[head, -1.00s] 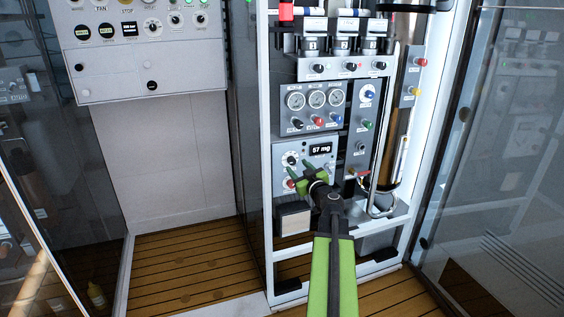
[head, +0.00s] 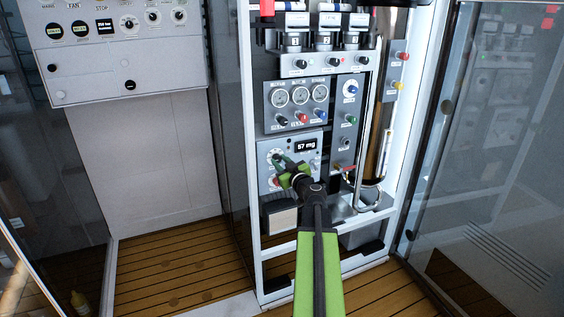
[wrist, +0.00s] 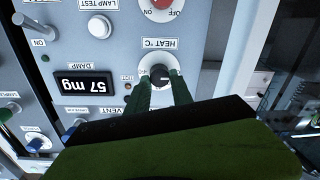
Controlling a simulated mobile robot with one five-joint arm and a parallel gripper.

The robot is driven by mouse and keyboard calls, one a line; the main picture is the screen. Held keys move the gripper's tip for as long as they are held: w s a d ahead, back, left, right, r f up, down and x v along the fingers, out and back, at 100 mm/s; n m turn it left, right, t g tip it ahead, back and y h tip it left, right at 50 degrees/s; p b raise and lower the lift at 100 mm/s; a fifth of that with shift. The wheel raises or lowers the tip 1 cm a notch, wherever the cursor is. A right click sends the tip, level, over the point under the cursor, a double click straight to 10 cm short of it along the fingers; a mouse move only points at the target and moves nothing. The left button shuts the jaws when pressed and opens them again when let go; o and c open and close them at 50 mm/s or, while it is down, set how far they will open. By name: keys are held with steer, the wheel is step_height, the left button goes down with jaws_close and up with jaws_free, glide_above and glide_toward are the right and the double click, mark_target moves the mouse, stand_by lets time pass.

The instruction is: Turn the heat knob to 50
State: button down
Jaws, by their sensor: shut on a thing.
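The heat knob (wrist: 159,71) is a small dark round knob with a light pointer mark, on a pale dial under the label "HEAT °C", which reads upside down in the wrist view. My gripper (head: 281,162) is at this knob on the grey panel in the head view. In the wrist view its two green fingers (wrist: 162,78) lie on either side of the knob, shut on it. The fingers hide part of the knob and the dial's scale, so I cannot read its setting. The grey control panel (head: 267,182) carries a display (head: 306,145) reading "57 mg".
A red-topped ON/OFF knob (wrist: 160,4) sits close by the heat knob. A gauge panel (head: 271,121) with coloured knobs is above. A metal pipe (head: 386,150) stands to the right. Glass doors flank the rack, and open wooden floor (head: 180,270) lies at left.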

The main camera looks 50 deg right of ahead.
steer(key=shift+d+r, duration=0.15)
steer(key=shift+d, duration=0.15)
steer(key=shift+a, duration=0.1)
steer(key=shift+f+m, duration=0.2)
steer(key=shift+m, duration=0.2)
